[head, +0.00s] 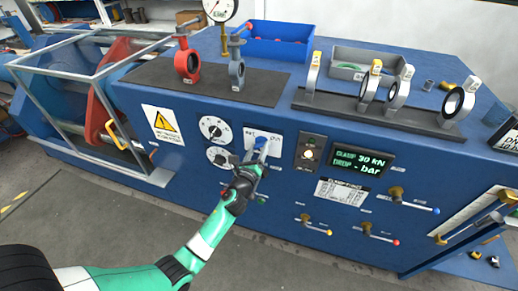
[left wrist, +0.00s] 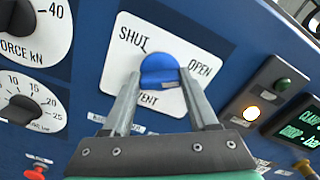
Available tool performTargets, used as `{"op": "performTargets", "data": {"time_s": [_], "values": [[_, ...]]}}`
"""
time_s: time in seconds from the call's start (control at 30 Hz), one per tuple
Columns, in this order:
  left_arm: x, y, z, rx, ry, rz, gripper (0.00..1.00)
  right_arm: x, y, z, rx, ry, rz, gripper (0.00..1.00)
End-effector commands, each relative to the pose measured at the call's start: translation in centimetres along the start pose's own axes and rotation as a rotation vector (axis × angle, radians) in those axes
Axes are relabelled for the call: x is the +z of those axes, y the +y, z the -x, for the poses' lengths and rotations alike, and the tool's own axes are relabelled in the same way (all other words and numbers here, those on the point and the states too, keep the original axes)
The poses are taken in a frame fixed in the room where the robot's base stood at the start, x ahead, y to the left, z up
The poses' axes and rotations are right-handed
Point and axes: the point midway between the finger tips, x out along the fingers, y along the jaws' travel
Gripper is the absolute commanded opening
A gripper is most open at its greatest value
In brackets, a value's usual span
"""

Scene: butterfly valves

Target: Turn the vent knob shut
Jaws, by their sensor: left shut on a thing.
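The blue vent knob (left wrist: 159,68) sits on a white plate (left wrist: 122,62) marked SHUT at upper left, OPEN at right and VENT below. It also shows in the head view (head: 261,142) on the blue front panel. My left gripper (head: 256,157) reaches it from below; in the left wrist view its two grey fingers (left wrist: 161,84) stand on either side of the knob, shut on it. Which label the knob points to is hard to tell. My right gripper is not in view.
Two dials (head: 214,129) are left of the plate, and a small lamp panel (head: 310,151) and green-lit display (head: 361,163) are right. Lever valves (head: 376,233) stick out at lower right. Valve bodies (head: 187,62) stand on the bench top. The floor in front is clear.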

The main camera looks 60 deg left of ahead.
Motion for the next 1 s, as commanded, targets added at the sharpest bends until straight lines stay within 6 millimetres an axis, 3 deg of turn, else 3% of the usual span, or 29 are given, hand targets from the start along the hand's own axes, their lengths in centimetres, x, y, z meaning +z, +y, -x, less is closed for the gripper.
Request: {"op": "performTargets", "data": {"time_s": [0.03,0.17,0.57,1.0], "values": [[-0.01,0.0,0.01,0.0,0.0,0.0,0.25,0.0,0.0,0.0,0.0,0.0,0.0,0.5],[-0.01,0.0,0.01,0.0,0.0,0.0,0.04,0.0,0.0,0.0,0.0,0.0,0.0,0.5],[-0.06,0.03,0.01,0.0,0.0,0.073,0.04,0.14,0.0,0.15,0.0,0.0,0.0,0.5],[-0.2,0.13,0.0,0.001,0.002,0.421,0.04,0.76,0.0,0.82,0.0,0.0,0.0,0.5]]}}
